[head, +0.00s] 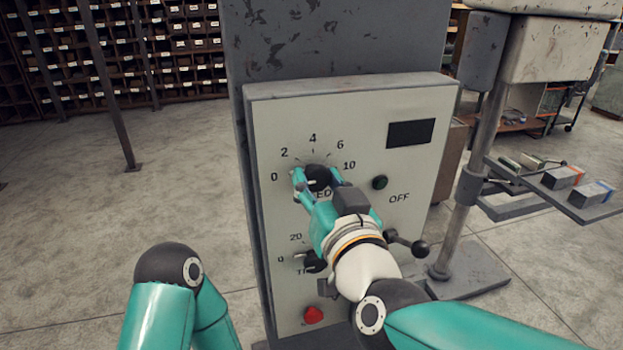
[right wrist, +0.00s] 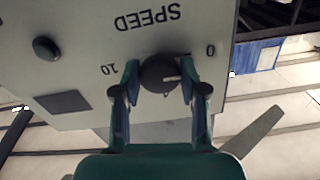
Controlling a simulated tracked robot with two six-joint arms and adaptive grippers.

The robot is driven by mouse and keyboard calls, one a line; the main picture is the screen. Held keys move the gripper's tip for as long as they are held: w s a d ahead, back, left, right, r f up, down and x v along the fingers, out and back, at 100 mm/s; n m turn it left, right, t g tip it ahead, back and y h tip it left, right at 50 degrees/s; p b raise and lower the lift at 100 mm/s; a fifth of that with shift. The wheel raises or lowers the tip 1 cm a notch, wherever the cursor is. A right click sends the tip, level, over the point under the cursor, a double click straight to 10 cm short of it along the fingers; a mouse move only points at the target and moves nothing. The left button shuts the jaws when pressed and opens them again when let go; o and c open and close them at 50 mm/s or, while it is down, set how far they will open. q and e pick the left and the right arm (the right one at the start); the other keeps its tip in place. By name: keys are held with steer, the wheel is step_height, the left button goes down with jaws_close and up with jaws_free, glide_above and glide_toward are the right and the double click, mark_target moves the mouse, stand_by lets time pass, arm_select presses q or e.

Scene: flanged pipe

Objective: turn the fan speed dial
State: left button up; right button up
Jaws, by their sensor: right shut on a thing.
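The speed dial (head: 317,176) is a round black knob at the upper part of a grey control panel (head: 270,130), with a scale from 0 to 10 around it. My right gripper (head: 318,181) is at the dial, with one finger on each side. In the right wrist view the dial (right wrist: 160,73) sits between the two fingertips (right wrist: 158,76), and a pale pointer line shows on its face. The word SPEED appears upside down there. The gripper is shut on the dial. My left arm shows at the bottom left, but its gripper is out of view.
A green button (head: 380,182) and a dark display (head: 411,133) are right of the dial. Below are a second black knob (head: 314,262), a red button (head: 313,314) and a ball-ended lever (head: 419,247). A machine with a tray (head: 583,205) stands at right.

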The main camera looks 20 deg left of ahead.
steer(key=shift+f+n, duration=0.3)
steer(key=shift+n, duration=0.7)
steer(key=shift+r, duration=0.15)
steer(key=o, duration=1.1)
steer(key=shift+s+r, duration=0.1)
steer(key=shift+s, duration=0.05)
steer(key=shift+o, duration=0.2)
steer(key=v, duration=1.2)
